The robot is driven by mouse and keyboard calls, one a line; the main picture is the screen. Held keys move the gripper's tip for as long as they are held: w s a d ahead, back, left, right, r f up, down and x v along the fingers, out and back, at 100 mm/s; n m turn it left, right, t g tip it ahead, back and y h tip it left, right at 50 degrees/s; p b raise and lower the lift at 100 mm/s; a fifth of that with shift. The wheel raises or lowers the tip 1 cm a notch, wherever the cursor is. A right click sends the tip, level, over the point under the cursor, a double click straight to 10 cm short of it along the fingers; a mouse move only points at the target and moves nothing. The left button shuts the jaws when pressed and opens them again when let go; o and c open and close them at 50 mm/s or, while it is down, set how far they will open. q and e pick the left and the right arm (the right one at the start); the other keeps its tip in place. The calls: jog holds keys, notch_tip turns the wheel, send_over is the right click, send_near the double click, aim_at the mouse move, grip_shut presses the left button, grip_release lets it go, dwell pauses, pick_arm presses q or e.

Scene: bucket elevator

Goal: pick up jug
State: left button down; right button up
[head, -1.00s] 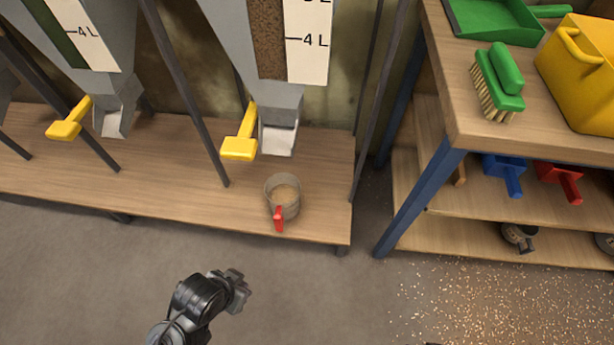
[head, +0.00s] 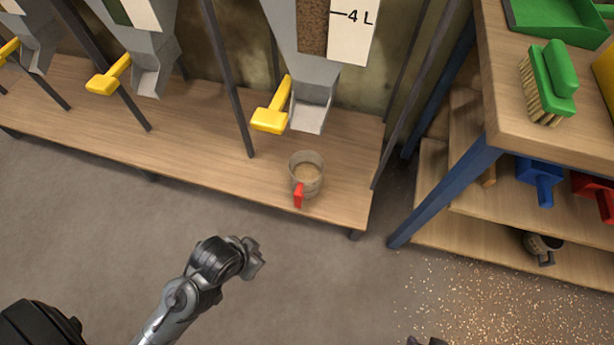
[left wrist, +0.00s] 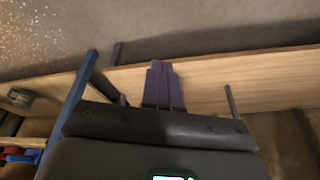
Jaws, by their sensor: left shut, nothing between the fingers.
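The jug (head: 312,184) is a see-through grey measuring cup with a red handle (head: 298,196) and tan grain inside. It stands upright on the low wooden bench (head: 215,165), near its front edge, below a hopper spout. The handle points toward the front edge. My left gripper (head: 262,256) is in front of the bench, below and left of the jug in the head view, apart from it. In the left wrist view its dark fingers (left wrist: 160,66) are together with nothing between them. The jug is not seen in that view.
Grey hoppers with yellow levers (head: 270,118) stand over the bench among dark posts (head: 228,80). A blue-legged shelf table (head: 440,195) at right holds a green brush (head: 553,85), a green dustpan (head: 560,20) and scoops. Grain is spilled on the floor below it.

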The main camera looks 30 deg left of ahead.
pick_arm(q)
jog(key=c, duration=1.8)
grip_release()
jog(key=o, duration=0.8)
